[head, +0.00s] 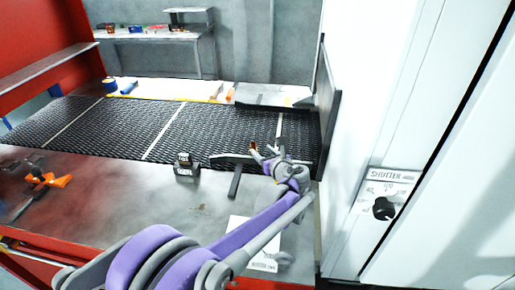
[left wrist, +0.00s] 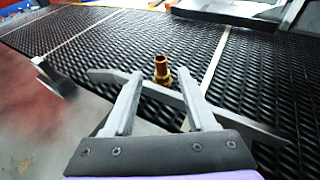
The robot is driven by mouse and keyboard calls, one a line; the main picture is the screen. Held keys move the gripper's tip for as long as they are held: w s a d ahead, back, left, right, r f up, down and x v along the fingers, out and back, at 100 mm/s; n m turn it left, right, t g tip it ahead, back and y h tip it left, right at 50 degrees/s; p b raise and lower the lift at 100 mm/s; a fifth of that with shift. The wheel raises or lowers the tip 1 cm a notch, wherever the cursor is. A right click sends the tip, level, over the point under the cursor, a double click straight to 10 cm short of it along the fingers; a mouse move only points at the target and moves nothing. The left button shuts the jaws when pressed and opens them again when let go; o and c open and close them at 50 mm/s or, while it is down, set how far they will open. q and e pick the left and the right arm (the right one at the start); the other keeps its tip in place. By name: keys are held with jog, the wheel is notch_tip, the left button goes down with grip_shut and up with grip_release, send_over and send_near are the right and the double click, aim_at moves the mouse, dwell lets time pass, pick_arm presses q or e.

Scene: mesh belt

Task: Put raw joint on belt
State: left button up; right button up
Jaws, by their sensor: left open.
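The raw joint (left wrist: 161,70), a small copper tube with a brass-coloured lower part, stands upright on the black mesh belt (left wrist: 245,85) in the left wrist view. It also shows as a small brown piece in the head view (head: 253,146). My left gripper (left wrist: 160,82) is open, its two fingers pointing toward the joint, one on each side in the picture. I see no finger clearly touching it. In the head view my left gripper (head: 262,154) is over the near right part of the belt (head: 205,125). My right gripper is not in view.
A grey guide bar (left wrist: 255,127) crosses the belt's near side beneath my fingers. A dark block (head: 186,167) and an orange clamp-like item (head: 48,180) sit on the metal table (head: 130,195). A dark upright panel (head: 328,110) bounds the belt's right end.

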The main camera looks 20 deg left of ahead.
pick_arm(q)
jog(key=v, duration=0.5)
